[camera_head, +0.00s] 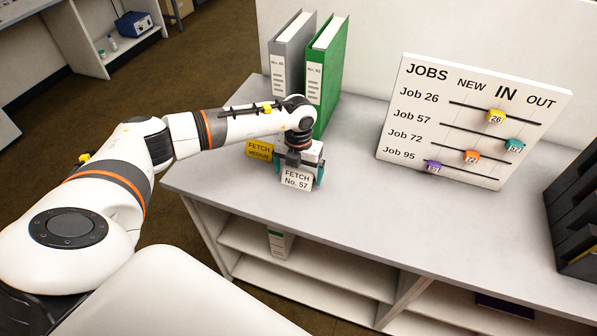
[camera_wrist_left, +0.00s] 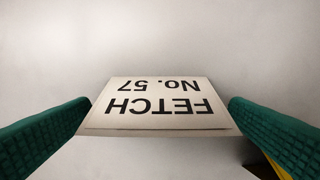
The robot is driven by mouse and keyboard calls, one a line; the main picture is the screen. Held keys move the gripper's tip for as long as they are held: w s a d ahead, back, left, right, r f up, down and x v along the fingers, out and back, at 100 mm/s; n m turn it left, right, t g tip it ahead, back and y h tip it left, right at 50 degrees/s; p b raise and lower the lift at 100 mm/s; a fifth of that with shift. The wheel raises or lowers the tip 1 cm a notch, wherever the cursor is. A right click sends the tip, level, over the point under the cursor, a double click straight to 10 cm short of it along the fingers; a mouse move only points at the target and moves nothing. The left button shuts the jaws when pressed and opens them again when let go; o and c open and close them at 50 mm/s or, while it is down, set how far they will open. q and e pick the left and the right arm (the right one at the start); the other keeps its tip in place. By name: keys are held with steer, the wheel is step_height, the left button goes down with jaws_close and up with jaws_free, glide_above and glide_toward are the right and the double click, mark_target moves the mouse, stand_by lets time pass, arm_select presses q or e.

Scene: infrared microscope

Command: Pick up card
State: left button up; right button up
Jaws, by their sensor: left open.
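A white card reading "FETCH No. 57" (camera_head: 297,181) stands on the grey worktop near its front left edge. In the left wrist view the same card (camera_wrist_left: 160,90) shows upside down, between two green finger pads. My left gripper (camera_head: 299,167) points down at the card from above. Its fingers are open, one on each side of the card, with small gaps visible in the wrist view. A yellow card reading "FETCH MEDIUM" (camera_head: 259,150) stands just left of the gripper. My right gripper is not in view.
Grey (camera_head: 283,74) and green (camera_head: 335,84) binders stand behind the gripper. A white jobs board (camera_head: 410,125) with coloured sliders stands at the right back. Black trays (camera_head: 575,215) are at the far right. The worktop between (camera_head: 400,220) is clear, with shelves below.

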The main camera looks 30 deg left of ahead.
arm_select(q)
steer(key=shift+f, duration=0.7)
steer(key=c, duration=1)
